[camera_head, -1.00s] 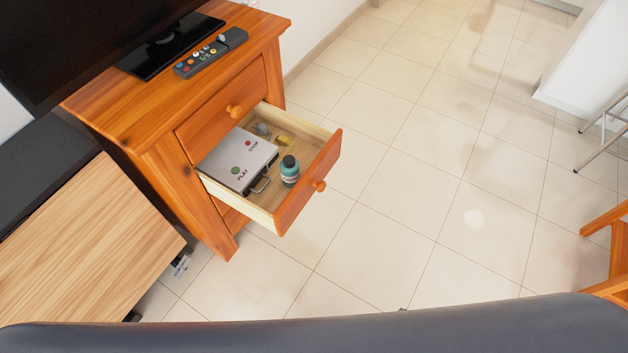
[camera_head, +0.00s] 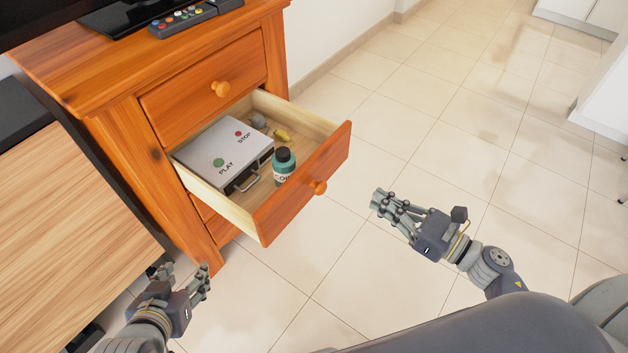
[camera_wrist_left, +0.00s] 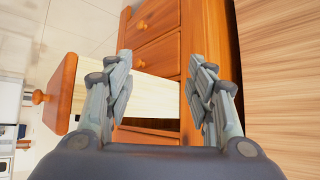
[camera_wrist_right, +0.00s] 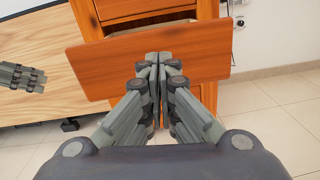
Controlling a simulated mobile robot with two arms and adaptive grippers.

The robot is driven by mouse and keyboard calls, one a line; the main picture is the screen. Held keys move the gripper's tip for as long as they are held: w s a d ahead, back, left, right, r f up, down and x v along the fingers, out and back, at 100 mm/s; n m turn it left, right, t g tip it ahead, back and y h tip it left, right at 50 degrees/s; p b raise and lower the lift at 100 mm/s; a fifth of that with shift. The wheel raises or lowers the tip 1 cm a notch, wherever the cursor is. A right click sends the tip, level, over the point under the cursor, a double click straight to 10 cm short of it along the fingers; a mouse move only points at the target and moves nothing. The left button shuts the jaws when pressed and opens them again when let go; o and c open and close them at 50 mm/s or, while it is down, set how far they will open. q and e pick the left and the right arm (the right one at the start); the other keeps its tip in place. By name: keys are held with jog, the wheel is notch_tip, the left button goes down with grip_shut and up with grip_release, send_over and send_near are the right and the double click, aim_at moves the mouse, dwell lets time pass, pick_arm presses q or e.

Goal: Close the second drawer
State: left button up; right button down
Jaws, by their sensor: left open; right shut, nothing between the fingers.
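The second drawer (camera_head: 305,184) of the orange wooden cabinet (camera_head: 130,125) stands pulled out, with a round wooden knob (camera_head: 318,187) on its front. Its front also shows in the right wrist view (camera_wrist_right: 105,65), and its pale side wall shows in the left wrist view (camera_wrist_left: 150,88). My right gripper (camera_head: 378,203) is shut and empty, in front of the drawer and apart from it in the head view. My left gripper (camera_head: 188,270) is open and empty, low beside the cabinet's front corner, left of the drawer. The top drawer (camera_head: 205,90) is shut.
Inside the drawer lie a grey box (camera_head: 215,152) marked PLAY and STOP, a teal bottle (camera_head: 284,165) and small items. A remote (camera_head: 180,20) lies on the cabinet top. A light wooden unit (camera_head: 70,230) stands at left. Tiled floor (camera_head: 420,130) right of the drawer is clear.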

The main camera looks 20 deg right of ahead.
aim_at(314, 166)
pick_arm(q)
jog(key=shift+s+a+r+g, duration=0.1)
jog(key=shift+s+a+g, duration=0.2)
jog(key=shift+s, duration=0.45)
pick_arm(e)
jog(key=shift+n, duration=0.8)
jog(key=x, duration=0.9)
jog(key=s+a+x, duration=0.1)
jog(key=x, duration=0.4)
jog(key=shift+w+a+r, duration=0.25)
jog(key=shift+w+r, duration=0.05)
